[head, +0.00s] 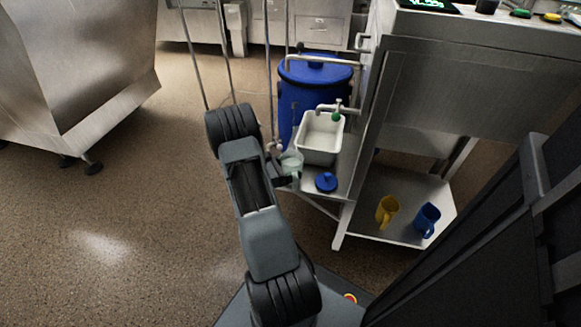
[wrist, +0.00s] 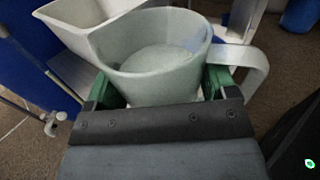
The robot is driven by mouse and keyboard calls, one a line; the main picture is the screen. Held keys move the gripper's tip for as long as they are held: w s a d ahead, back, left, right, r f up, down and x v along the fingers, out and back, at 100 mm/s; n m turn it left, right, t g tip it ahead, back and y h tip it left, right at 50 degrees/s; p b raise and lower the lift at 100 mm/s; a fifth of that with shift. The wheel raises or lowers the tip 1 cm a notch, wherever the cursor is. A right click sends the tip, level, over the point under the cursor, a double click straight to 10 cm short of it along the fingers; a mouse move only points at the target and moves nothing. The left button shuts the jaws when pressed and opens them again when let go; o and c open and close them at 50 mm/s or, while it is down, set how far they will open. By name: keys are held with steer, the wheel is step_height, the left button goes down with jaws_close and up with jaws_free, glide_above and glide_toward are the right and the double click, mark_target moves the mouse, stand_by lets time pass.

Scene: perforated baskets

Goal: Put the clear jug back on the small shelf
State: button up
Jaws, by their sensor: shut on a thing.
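The clear jug (head: 293,160) is translucent, pale and upright. In the wrist view the jug (wrist: 160,82) fills the space between the green finger pads of my gripper (wrist: 160,90), its handle out to the right. My gripper (head: 284,174) is shut on the jug in the head view, partly hidden by my arm. The small metal shelf (head: 345,172) is just right of the jug. I cannot tell whether the jug touches the shelf.
A tall blue barrel (head: 290,110) stands behind the basin, with a tap (head: 338,108) above the basin. Yellow (head: 387,210) and blue (head: 427,219) mugs stand on a lower shelf at right. Thin vertical rods rise behind my arm.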

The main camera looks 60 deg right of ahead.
steer(key=shift+f+b, duration=0.3)
steer(key=shift+f, duration=0.15)
steer(key=o, duration=1.2)
steer(key=shift+c, duration=0.2)
steer(key=p+v, duration=0.3)
steer(key=v, duration=1)
steer(key=shift+w+a+p, duration=0.2)
steer(key=shift+a+p, duration=0.15)
steer(key=shift+r, duration=0.2)
steer(key=s+a+r+m+t+y+p, duration=0.1)
steer(key=a+r+m+t+y+p, duration=0.2)
steer(key=a+r+p, duration=0.5)
steer(key=s+a+r+m+t+y+p, duration=0.2)
steer(key=a+r+p, duration=0.7)
steer(key=r, duration=1.8)
steer(key=s+a+r+m+t+y+p, duration=0.2)
steer(key=a+r+m+t+y+p, duration=0.4)
steer(key=r+p, duration=1)
steer(key=a+r+t+y, duration=0.2)
steer(key=a+y, duration=0.1)
steer(key=shift+s+a+r+t+y, duration=0.2)
steer(key=shift+a+r+t+y, duration=0.1)
steer(key=shift+r+t, duration=0.1)
steer(key=shift+a+r+m, duration=0.1)
steer(key=shift+m, duration=0.2)
